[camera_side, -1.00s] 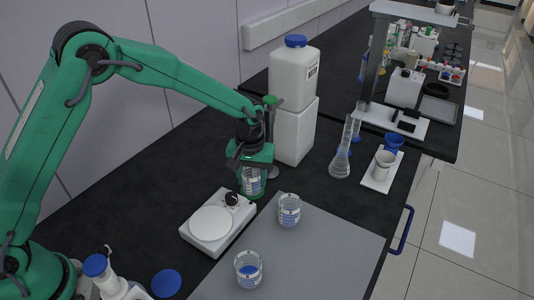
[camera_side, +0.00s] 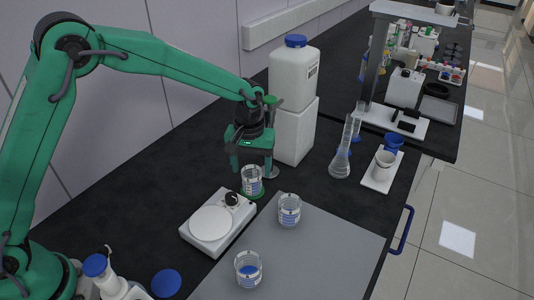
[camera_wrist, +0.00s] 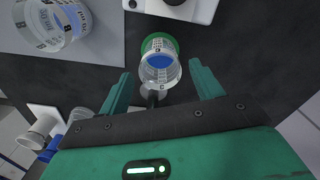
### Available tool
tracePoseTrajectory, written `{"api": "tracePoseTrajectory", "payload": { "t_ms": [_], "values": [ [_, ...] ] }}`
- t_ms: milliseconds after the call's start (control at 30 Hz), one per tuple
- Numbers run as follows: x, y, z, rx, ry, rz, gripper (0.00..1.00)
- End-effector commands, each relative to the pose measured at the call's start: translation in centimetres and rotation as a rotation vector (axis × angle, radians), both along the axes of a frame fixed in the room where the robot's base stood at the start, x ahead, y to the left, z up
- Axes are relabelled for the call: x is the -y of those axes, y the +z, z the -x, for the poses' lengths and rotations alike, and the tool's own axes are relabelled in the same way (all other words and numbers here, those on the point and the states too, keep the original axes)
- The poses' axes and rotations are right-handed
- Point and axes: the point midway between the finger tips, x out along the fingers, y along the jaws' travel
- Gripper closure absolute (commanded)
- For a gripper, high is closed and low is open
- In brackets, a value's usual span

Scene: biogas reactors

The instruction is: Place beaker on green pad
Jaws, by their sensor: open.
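A clear beaker (camera_side: 252,180) with blue liquid stands upright on the green pad (camera_side: 259,194), beside the white hotplate. In the wrist view the beaker (camera_wrist: 159,66) sits with the green pad's rim (camera_wrist: 172,43) showing around its far side. My gripper (camera_side: 252,168) is above the beaker, with its fingers spread apart. In the wrist view my gripper's two fingers (camera_wrist: 163,90) stand either side of the beaker, with gaps between. Two other beakers with blue liquid, one nearer (camera_side: 248,269) and one farther (camera_side: 289,210), stand on the grey mat.
The hotplate (camera_side: 212,223) is just left of the pad. The grey mat (camera_side: 317,258) lies to the right. A white jug (camera_side: 293,75) on a white block (camera_side: 294,133) stands behind my gripper.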

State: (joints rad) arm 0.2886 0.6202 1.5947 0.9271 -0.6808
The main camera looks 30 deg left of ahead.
Motion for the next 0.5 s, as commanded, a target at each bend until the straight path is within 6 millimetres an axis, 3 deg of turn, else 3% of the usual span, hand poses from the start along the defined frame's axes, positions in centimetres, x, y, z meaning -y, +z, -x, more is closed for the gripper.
{"api": "tracePoseTrajectory", "payload": {
  "t_ms": [300,500],
  "values": [
    [0.0,5.3,-0.1,0.004,0.0,0.002,0.35],
    [0.0,7.2,-0.1,0.002,0.0,0.0,0.35]
  ]
}}
